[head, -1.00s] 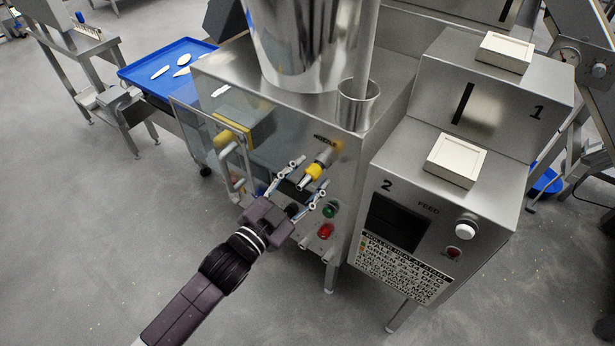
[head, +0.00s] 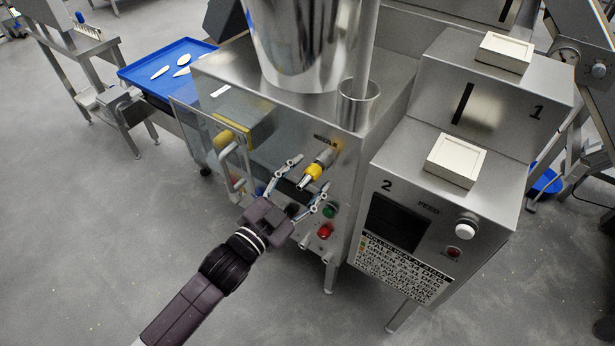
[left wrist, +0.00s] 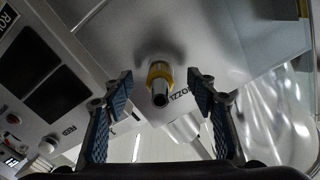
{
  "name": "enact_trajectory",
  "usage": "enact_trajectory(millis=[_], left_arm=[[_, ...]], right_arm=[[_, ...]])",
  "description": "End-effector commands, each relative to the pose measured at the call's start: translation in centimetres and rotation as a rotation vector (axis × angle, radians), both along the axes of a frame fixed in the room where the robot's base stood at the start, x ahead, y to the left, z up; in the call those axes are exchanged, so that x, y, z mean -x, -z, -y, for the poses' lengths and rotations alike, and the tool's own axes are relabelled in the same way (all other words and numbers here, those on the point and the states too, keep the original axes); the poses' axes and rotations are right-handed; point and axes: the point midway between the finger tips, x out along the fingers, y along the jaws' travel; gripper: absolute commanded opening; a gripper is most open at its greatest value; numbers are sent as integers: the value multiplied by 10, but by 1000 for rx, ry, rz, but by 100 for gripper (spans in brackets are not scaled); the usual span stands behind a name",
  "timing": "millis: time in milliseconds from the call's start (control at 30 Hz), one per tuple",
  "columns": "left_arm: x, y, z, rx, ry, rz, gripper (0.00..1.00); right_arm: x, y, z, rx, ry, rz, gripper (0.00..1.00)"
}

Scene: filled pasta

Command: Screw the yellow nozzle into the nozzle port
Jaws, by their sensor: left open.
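The yellow nozzle (head: 314,171) sits at the nozzle port (head: 325,156) on the front of the steel machine, its metal tip pointing out toward my left gripper. In the left wrist view the nozzle (left wrist: 160,73) shows nearly end-on, with a dark bore and a yellow collar against the panel. My left gripper (head: 306,182) is open, its fingers apart on either side of the nozzle. In the wrist view the left gripper's fingers (left wrist: 163,105) stand clear of the nozzle. How deep the nozzle sits in the port cannot be seen. My right gripper is not in view.
The control box (head: 405,225) juts out at right. Open floor lies at front left.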

Motion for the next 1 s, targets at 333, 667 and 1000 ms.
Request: enact_trajectory(millis=[333, 667, 1000], left_arm=[[2, 0, -1, -1, 0, -1, 53], [22, -1, -16, 0, 0, -2, 53], [45, 0, -32, -1, -1, -3, 53]], right_arm=[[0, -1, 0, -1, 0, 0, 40], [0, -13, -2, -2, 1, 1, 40], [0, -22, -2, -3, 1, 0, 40]])
